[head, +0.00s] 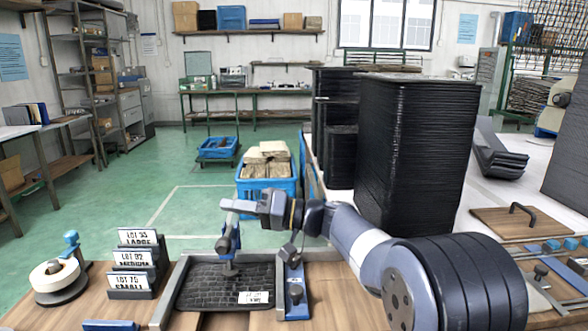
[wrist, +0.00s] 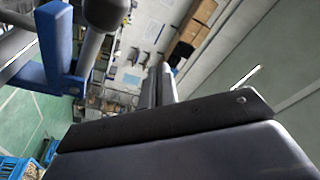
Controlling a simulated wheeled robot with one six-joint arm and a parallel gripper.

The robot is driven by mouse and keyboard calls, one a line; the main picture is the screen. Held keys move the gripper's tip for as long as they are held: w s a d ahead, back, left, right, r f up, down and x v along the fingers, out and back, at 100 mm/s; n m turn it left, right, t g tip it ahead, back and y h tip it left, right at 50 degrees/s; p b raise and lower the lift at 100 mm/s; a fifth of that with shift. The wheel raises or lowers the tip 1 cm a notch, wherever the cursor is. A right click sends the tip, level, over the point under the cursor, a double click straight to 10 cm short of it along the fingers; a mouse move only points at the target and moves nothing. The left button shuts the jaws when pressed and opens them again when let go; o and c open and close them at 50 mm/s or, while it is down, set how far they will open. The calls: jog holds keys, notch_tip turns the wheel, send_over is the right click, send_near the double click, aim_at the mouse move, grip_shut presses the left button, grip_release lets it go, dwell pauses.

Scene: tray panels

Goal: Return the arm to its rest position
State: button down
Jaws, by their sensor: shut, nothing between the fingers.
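My arm reaches left from the lower right in the head view. My gripper (head: 232,206) is at its left end, above the dark textured panel (head: 212,286) in the grey tray frame (head: 167,292). The gripper is shut and empty; its narrow fingers also show in the wrist view (wrist: 159,84). A blue upright part (head: 229,240) with a grey rod stands just below the gripper in the head view. A blue part with a grey rod also shows in the wrist view (wrist: 58,62). I cannot tell whether the gripper touches it.
Tall black stacked trays (head: 415,155) stand behind my arm. Lot signs (head: 134,262) and a tape roll (head: 56,276) are on the left of the bench. A wooden board with a handle (head: 500,222) lies at right. A blue crate (head: 266,186) stands beyond the bench.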

jog(key=s+d+f+n+b, duration=0.2)
jog(key=d+b, duration=0.3)
jog(key=s+d+f+n+b, duration=0.1)
jog(key=s+d+f+b, duration=0.15)
jog(key=d+b, duration=0.25)
jog(key=w+a+r+m+p, duration=0.2)
jog(key=a+r+p, duration=0.1)
jog(key=a+p, duration=0.25)
jog(key=w+a+r+m+p, duration=0.1)
jog(key=w+a+r+p, duration=0.15)
jog(key=a+p, duration=0.3)
jog(key=w+m+p, duration=0.2)
jog(key=p, duration=0.5)
jog(key=w+m+h+p, duration=0.1)
jog(key=m+p, duration=0.2)
jog(key=p, duration=0.5)
jog(key=w+m+p, duration=0.2)
jog(key=p, duration=0.5)
jog(key=shift+w+d+r+m+t+p, duration=0.25)
jog(key=shift+w+r+m+t+p, duration=0.05)
jog(key=shift+w+r+t, duration=0.1)
jog(key=shift+w+f+p, duration=0.1)
jog(key=shift+f+p, duration=0.15)
jog(key=shift+p, duration=0.05)
dwell(0.7)
